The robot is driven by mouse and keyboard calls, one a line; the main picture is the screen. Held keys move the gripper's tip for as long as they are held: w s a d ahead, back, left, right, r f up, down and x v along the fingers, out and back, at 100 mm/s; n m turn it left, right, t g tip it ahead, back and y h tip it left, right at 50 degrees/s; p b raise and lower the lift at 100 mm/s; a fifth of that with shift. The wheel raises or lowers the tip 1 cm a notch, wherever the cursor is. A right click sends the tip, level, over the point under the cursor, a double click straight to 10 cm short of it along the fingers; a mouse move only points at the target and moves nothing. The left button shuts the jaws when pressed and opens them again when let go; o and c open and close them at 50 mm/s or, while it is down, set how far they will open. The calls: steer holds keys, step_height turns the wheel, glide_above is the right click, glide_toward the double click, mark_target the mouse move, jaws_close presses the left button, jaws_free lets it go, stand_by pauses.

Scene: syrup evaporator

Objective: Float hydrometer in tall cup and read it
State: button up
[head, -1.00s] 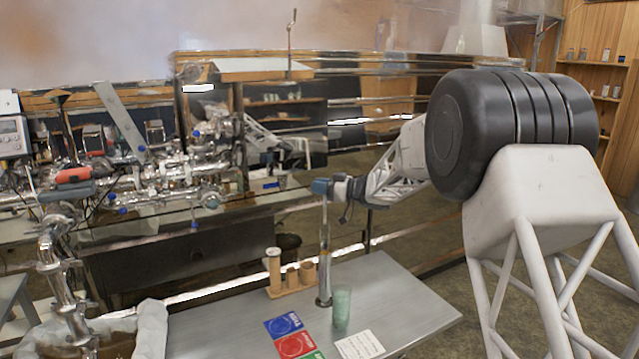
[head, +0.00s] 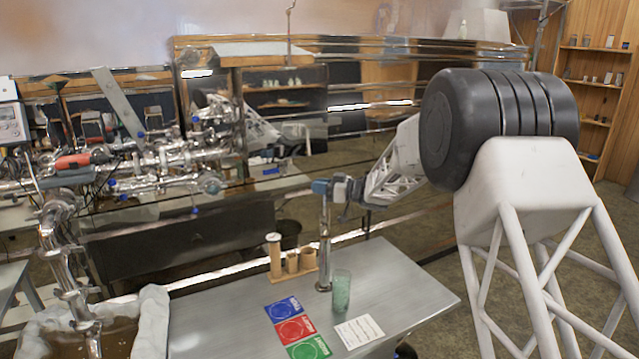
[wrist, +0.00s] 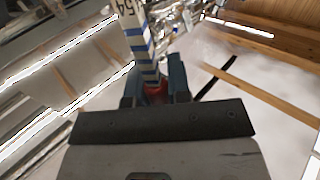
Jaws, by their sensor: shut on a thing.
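A tall, shiny metal cup (head: 324,266) stands upright on the grey table, just left of a green-tinted glass. My gripper (head: 321,187) is straight above the cup. In the wrist view my gripper (wrist: 156,92) is shut on the hydrometer (wrist: 138,38), a slim piece with blue and white bands and dark markings, red where the fingers meet it. In the head view the thin upright hydrometer (head: 324,215) runs from my gripper down to the cup. Its lower end is hidden, and I cannot tell how deep it sits. The scale is too small to read.
The green-tinted glass (head: 341,290) stands close to the cup. A wooden rack (head: 292,281) with cylinders is behind left. Blue, red and green cards (head: 290,328) and a white printed sheet (head: 359,331) lie in front. The table's right side is clear.

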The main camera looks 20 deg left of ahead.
step_height(320, 180, down, 10)
stand_by(1.7)
stand_by(0.4)
steer(key=o, duration=0.8)
steer(key=shift+o, duration=0.2)
steer(key=o, duration=0.8)
steer(key=shift+d, duration=0.15)
steer(key=d, duration=0.7)
stand_by(0.7)
